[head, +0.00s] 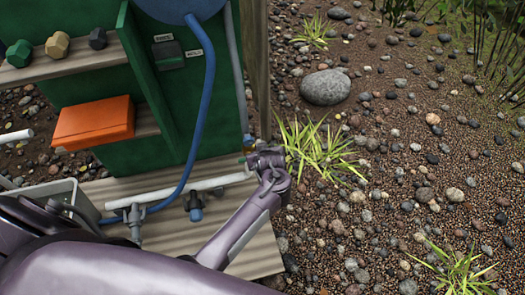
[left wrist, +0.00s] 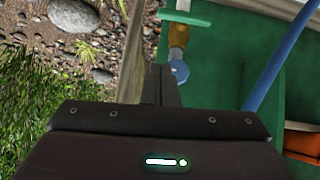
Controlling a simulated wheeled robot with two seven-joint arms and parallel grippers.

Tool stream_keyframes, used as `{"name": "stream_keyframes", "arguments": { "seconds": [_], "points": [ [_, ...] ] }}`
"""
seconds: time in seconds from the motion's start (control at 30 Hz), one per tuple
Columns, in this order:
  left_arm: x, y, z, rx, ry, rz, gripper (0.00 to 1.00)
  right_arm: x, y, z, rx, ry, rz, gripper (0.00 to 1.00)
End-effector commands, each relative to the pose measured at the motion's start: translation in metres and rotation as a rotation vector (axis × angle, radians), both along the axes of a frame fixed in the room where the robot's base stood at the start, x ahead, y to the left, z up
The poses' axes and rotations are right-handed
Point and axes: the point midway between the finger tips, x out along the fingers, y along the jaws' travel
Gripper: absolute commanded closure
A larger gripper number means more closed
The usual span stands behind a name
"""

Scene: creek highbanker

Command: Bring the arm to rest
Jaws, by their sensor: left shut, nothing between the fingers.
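My left arm reaches in from the lower left of the head view, and its wrist end (head: 268,165) is over the edge of the wooden deck, beside the green panel. The fingers cannot be made out there. In the left wrist view my left gripper (left wrist: 161,80) is shut and empty, with its thin dark fingers together. Beyond the fingers are a brass fitting (left wrist: 178,36) with a green handle (left wrist: 184,18) and a blue round end (left wrist: 180,72). I cannot tell whether the fingers touch it. My right gripper is not in view.
A green cabinet (head: 205,108) carries a blue hose (head: 205,100), an orange box (head: 95,122) and a shelf (head: 85,62) with several small faceted pieces. A white pipe (head: 165,192) with valves crosses the deck (head: 262,262). Open gravel with a boulder (head: 325,87) and grass lies right.

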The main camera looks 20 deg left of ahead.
Motion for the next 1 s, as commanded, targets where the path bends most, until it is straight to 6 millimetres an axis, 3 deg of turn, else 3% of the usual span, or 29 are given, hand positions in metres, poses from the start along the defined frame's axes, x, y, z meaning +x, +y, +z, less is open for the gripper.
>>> {"name": "stream_keyframes", "arguments": {
  "seconds": [0.27,0.37,0.47,0.57,0.7,0.83,1.0],
  "points": [
    [-0.008,-0.003,0.001,0.006,0.011,-0.008,1.0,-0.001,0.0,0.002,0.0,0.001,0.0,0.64],
    [-0.022,-0.002,-0.024,0.038,0.06,-0.06,1.0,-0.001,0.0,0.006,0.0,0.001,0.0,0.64],
    [-0.053,-0.001,-0.07,0.088,0.146,-0.165,1.0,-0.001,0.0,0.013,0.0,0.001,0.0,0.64],
    [-0.102,0.0,-0.127,0.126,0.256,-0.304,1.0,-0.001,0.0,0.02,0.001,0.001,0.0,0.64],
    [-0.186,0.003,-0.196,0.135,0.397,-0.482,1.0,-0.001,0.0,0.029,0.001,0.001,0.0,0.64],
    [-0.274,0.007,-0.243,0.107,0.518,-0.625,1.0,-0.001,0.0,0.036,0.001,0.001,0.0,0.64],
    [-0.383,0.014,-0.278,0.038,0.643,-0.764,1.0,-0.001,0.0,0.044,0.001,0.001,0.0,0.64]
  ]
}}
